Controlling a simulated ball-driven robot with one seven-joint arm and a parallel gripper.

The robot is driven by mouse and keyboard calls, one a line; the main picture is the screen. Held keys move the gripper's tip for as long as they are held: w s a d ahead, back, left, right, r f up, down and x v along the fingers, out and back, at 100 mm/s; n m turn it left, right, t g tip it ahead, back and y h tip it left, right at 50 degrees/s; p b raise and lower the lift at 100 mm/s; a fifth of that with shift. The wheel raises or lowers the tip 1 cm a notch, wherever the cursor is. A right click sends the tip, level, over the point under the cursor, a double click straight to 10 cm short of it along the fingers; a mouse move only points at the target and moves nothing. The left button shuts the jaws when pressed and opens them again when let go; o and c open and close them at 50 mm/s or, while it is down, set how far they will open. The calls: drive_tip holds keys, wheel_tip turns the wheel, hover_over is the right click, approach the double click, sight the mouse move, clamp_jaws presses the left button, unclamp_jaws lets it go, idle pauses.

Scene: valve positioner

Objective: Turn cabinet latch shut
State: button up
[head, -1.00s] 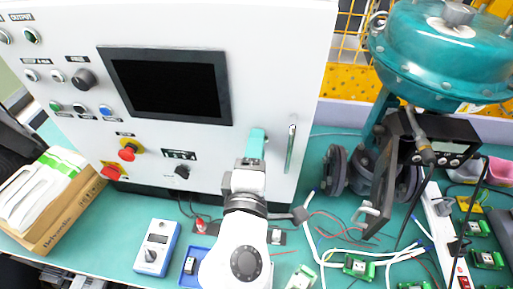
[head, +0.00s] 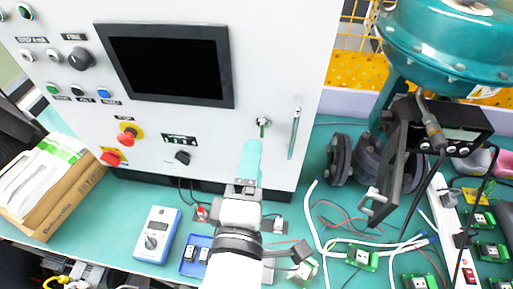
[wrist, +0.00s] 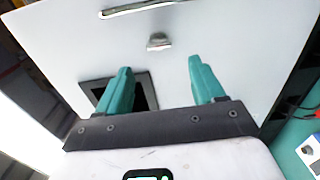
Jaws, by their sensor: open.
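The cabinet (head: 190,145) is white with a dark screen. My gripper (head: 253,146) has teal fingers and is just below the latch in the head view. In the wrist view the latch (wrist: 158,42) is a small metal piece, ahead of and between the two spread fingertips (wrist: 158,64). My gripper is open and empty. Whether a finger touches the latch cannot be told.
A long metal handle (head: 295,130) stands upright right of the latch. A red knob (head: 130,134) and other controls are on the panel's left. A blue-and-white meter (head: 157,235), a blue tray (head: 194,256), cables and green boards (head: 362,257) lie on the green bench.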

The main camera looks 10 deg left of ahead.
drive_tip(key=shift+s, duration=1.6)
drive_tip(key=d+f+m+g+h, duration=0.4)
drive_tip(key=d+f+m+g, duration=0.55)
drive_tip(key=d+f, duration=0.95)
drive_tip(key=s+d+f+m+g+y, duration=0.2)
drive_tip(key=s+d+f+m+g, duration=0.1)
drive_tip(key=s, duration=0.5)
drive_tip(key=s+d+f+m+g+y, duration=0.2)
drive_tip(key=s+d+f+m+g, duration=0.2)
drive_tip(key=s+d+f+m, duration=0.2)
drive_tip(key=s+d, duration=0.2)
drive_tip(key=d, duration=0.1)
drive_tip(key=shift+f, duration=0.4)
drive_tip(key=shift+g, duration=0.25)
